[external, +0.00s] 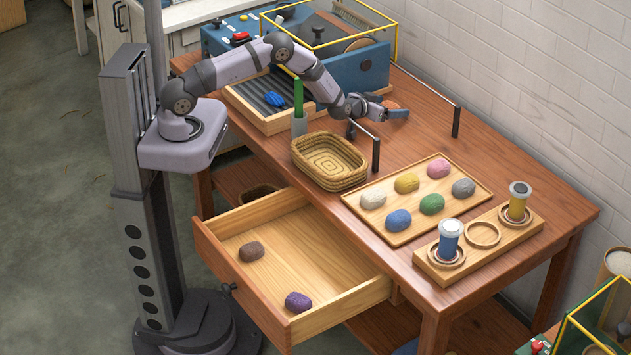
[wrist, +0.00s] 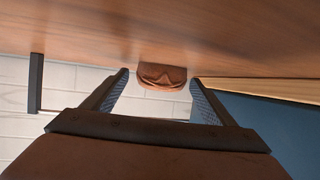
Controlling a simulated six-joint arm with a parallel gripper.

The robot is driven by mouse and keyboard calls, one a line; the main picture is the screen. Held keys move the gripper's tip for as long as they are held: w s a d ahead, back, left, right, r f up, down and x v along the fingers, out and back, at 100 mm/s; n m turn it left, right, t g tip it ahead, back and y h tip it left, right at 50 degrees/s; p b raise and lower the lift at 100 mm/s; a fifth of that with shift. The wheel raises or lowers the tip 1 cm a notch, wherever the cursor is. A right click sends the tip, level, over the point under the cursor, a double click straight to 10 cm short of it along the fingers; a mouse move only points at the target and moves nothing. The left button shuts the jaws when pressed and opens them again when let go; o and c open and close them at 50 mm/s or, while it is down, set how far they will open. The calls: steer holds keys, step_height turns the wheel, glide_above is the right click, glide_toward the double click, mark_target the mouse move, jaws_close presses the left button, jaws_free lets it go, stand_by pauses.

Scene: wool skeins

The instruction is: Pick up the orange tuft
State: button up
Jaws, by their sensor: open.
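The orange tuft (wrist: 162,77) shows in the wrist view as a brownish-orange lump on the wooden table, centred between the fingertips and apparently just beyond them. In the external view, the orange tuft (external: 391,103) is partly hidden behind a finger, near the back of the table. My gripper (external: 380,123) is open and low over the tabletop, with its fingers spread. In the wrist view, my gripper (wrist: 160,76) has one finger on each side of the tuft, and nothing is held. I cannot tell whether a finger touches the tuft.
A yellow-framed blue machine (external: 365,72) stands behind the arm. A rail post (external: 376,155) rises close to the gripper. A woven basket (external: 328,182), a tray of coloured tufts (external: 408,240) and a jar rack (external: 480,268) lie toward the front. A drawer (external: 330,313) is open.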

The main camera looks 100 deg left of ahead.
mark_target(390, 104)
steer(key=shift+w+a+f, duration=0.1)
steer(key=shift+a, duration=0.15)
steer(key=c, duration=1.1)
step_height(390, 104, up, 10)
steer(key=shift+b, duration=0.5)
